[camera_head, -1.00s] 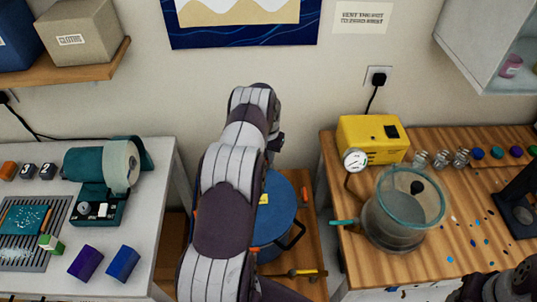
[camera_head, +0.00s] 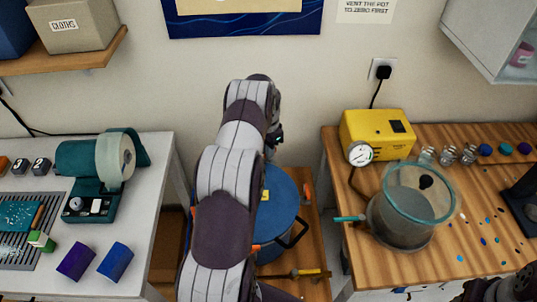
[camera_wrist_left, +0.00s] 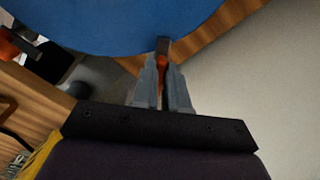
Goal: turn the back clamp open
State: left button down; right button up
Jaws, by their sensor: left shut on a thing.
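The blue pot lid (camera_head: 281,205) is between the two benches, partly hidden behind my left arm. In the left wrist view, the blue lid (camera_wrist_left: 110,22) fills the top. My left gripper (camera_wrist_left: 163,78) is shut on a narrow orange piece (camera_wrist_left: 162,62), which looks like the back clamp's handle, at the lid's edge. How far the clamp is turned cannot be seen. In the head view the arm hides the fingers and this clamp. Another orange clamp (camera_head: 307,191) shows at the pot's right.
A yellow pump (camera_head: 376,135) with a gauge and a glass-walled chamber (camera_head: 402,225) stand on the right wooden bench. The left bench (camera_head: 150,215) holds a teal machine (camera_head: 84,180) and coloured blocks. The wall is close behind the pot.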

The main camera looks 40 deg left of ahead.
pick_arm(q)
jog(key=m+b, duration=0.1)
jog(key=m, duration=0.1)
jog(key=m+b, duration=0.2)
jog(key=m, duration=0.1)
jog(key=shift+w+a+f+m, duration=0.1)
jog(key=shift+w+a+m, duration=0.05)
jog(key=shift+a+m, duration=0.15)
jog(key=m+b, duration=0.1)
jog(key=m, duration=0.2)
jog(key=shift+w+a, duration=0.1)
jog(key=shift+w, duration=0.05)
jog(key=shift+w+m+b, duration=0.1)
jog(key=shift+m+b, duration=0.3)
jog(key=shift+m, duration=1.5)
jog(key=shift+a+r, duration=0.1)
jog(key=shift+r, duration=0.1)
jog(key=c, duration=1.2)
grip_release()
jog(key=shift+o, duration=0.2)
notch_tip(320, 180, up, 13)
jog(key=p, duration=0.9)
jog(key=shift+f, duration=0.15)
